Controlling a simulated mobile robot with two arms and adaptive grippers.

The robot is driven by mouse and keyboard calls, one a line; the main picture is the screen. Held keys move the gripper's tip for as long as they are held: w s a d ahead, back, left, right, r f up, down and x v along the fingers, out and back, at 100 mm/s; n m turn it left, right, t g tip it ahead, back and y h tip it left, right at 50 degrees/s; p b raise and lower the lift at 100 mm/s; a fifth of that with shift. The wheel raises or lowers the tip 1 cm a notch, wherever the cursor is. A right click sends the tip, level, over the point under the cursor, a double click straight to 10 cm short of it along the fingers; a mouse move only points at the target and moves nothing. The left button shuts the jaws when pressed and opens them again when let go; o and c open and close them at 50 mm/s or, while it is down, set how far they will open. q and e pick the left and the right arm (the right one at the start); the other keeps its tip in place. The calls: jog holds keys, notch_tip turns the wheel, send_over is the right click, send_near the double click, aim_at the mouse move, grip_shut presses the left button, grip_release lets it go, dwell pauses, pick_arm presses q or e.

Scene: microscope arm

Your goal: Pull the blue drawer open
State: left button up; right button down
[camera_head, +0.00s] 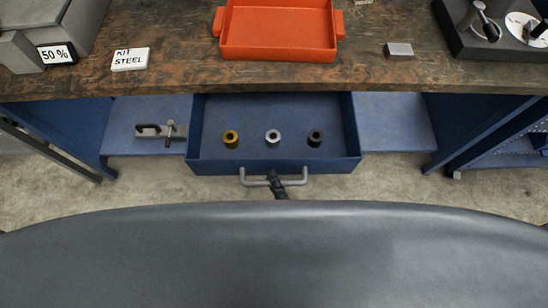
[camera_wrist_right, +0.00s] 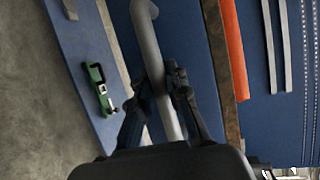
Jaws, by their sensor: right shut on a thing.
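The blue drawer (camera_head: 207,150) stands out from under the workbench in the head view, with its inside showing. Three small ring-shaped parts, gold (camera_head: 231,138), silver (camera_head: 272,136) and black (camera_head: 316,137), stand in a row inside it. A grey bar handle (camera_head: 296,182) is on its front. My right gripper (camera_head: 274,180) is shut on the middle of this handle. The right wrist view shows its two dark fingers (camera_wrist_right: 160,90) on either side of the handle bar (camera_wrist_right: 146,40). My left gripper is not in view.
The worn bench top (camera_head: 180,75) holds an orange tray (camera_head: 277,55), a "KIT STEEL" label (camera_head: 130,59), a "50 %" sign (camera_head: 57,54) and a small grey block (camera_head: 399,49). A metal clamp-like tool (camera_head: 170,130) lies on the blue shelf left of the drawer.

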jog(key=shift+s, duration=1.15)
jog(key=c, duration=1.3)
grip_release()
jog(key=v, duration=1.2)
